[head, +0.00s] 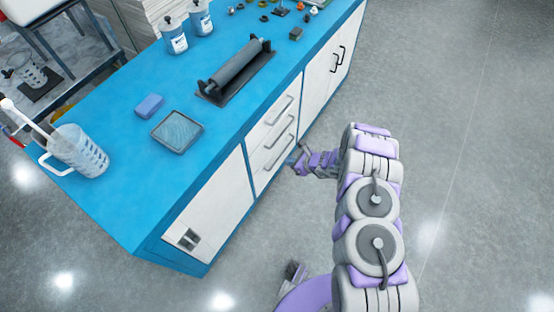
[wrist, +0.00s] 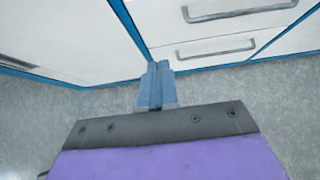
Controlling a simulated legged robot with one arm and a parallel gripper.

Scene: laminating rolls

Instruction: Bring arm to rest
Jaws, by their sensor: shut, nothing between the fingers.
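My arm reaches forward beside the blue-topped cabinet (head: 121,190) in the head view. My gripper (head: 299,163) is low in front of the drawers, below the level of the counter top. In the wrist view my gripper (wrist: 158,68) shows two blue-grey fingers pressed together with nothing between them. It points toward the cabinet base, where a white door (wrist: 60,40) and drawers (wrist: 215,30) with grey handles meet. I cannot tell whether the fingertips touch the cabinet.
A roller on a dark stand (head: 237,72), a grey tray (head: 176,131), a blue block (head: 150,105), a clear jug (head: 78,150) and two white containers (head: 174,36) stand on the counter. The grey floor (head: 470,150) to the right is clear.

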